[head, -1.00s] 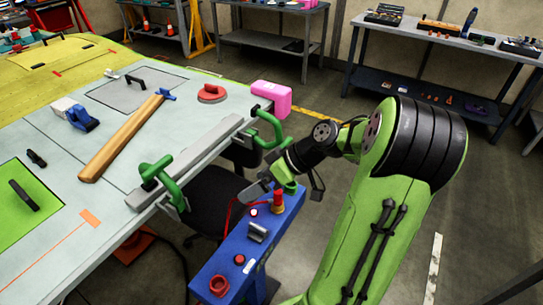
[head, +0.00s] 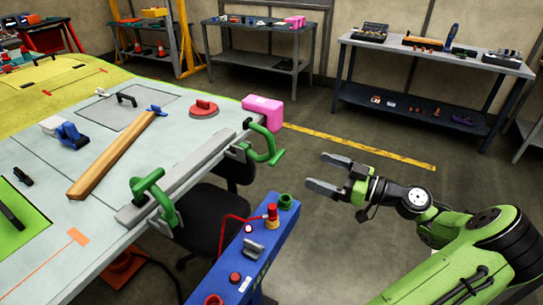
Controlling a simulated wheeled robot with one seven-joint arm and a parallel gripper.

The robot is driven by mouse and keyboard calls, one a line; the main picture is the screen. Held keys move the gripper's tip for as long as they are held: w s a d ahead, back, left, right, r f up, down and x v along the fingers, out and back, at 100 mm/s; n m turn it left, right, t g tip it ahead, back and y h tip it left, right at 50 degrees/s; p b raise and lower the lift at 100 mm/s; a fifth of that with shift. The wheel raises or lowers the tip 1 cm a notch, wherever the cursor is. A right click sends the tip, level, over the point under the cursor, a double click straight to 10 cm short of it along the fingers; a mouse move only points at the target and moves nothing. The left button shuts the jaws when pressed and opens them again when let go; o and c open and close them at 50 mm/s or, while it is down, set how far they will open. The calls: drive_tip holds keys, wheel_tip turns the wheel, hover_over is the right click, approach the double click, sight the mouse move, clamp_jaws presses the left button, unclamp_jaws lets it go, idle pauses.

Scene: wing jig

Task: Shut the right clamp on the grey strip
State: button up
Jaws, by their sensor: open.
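The grey strip (head: 192,172) lies along the near edge of the pale wing panel. The right clamp (head: 268,147) is green and sits at the strip's far right end, with its handle sticking out past the edge. I cannot tell whether its jaw touches the strip. A second green clamp (head: 150,187) is at the strip's near left end. My gripper (head: 318,171) is open and empty, in the air to the right of the right clamp. Its two grey fingers point left, clear of the clamp.
A pink block (head: 263,109) is at the panel corner just behind the right clamp. A blue stand (head: 240,262) with a red lamp (head: 272,212) and a green ring (head: 287,201) stands below. A black chair (head: 203,215) is under the panel edge. Floor right of the clamp is clear.

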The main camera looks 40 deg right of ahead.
sight(280, 157)
drive_tip(key=x, duration=1.5)
drive_tip(key=shift+s+a+b, duration=0.1)
drive_tip(key=shift+b, duration=0.25)
drive_tip(key=c, duration=1.4)
